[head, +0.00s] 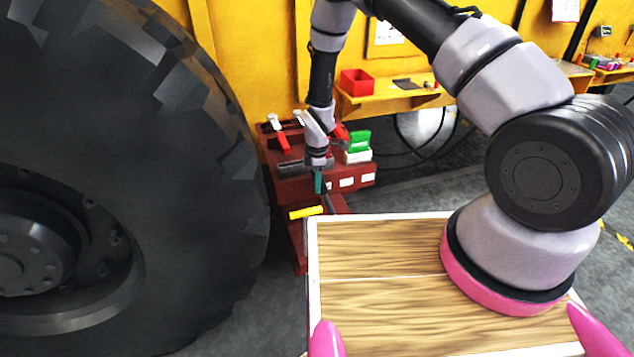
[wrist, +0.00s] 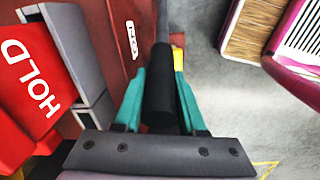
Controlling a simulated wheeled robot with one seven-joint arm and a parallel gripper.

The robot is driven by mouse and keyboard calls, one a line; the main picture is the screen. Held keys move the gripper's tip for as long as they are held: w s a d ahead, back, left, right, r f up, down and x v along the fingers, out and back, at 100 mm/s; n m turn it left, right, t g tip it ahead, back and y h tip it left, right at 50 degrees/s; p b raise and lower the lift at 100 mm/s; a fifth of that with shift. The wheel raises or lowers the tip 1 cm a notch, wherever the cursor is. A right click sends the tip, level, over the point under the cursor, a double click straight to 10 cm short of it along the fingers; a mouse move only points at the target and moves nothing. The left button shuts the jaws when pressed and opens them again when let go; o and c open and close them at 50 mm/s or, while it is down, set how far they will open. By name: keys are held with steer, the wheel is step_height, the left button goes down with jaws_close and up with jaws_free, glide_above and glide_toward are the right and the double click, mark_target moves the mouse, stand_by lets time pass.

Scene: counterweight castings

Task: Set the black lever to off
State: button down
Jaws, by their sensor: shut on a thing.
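The black lever (wrist: 158,95) stands out from the front of a dark red cabinet, between the two teal fingers of my gripper (wrist: 160,103). The fingers are shut on it from both sides. In the head view my gripper (head: 319,182) is at the front of the cabinet (head: 290,187), and only a short dark piece of the lever (head: 330,203) shows below the fingers. A white label (wrist: 131,38) beside the lever in the wrist view seems to read ON, turned around. The lever's base is partly hidden.
A yellow lever (head: 306,212) sticks out close beside my gripper. A red HOLD piece (wrist: 38,85) is at the left in the wrist view. Red (head: 283,142) and green (head: 358,142) parts stand on the cabinet top. A huge tyre (head: 150,180) is at the left.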

stand_by(0.3)
steer(key=w+d+y, duration=0.1)
steer(key=d, duration=0.3)
steer(key=w+d+r+y, duration=0.1)
steer(key=d, duration=0.3)
steer(key=w+d+r+y, duration=0.1)
steer(key=d, duration=0.3)
steer(key=shift+w+d+r+g, duration=0.1)
steer(key=shift+w+d+g, duration=0.1)
steer(key=shift+w+g, duration=0.2)
steer(key=w+d+f+y, duration=0.1)
steer(key=w+d, duration=0.1)
steer(key=d, duration=0.5)
steer(key=w+d+f+g+y, duration=0.1)
steer(key=d+y, duration=0.1)
steer(key=d, duration=0.4)
steer(key=shift+w+d+y, duration=0.3)
steer(key=shift+w+d, duration=0.05)
steer(key=shift+d, duration=0.25)
steer(key=c, duration=0.8)
jaws_free()
steer(key=shift+w, duration=0.1)
steer(key=shift+o, duration=0.2)
steer(key=shift+a, duration=0.1)
steer(key=shift+r, duration=0.1)
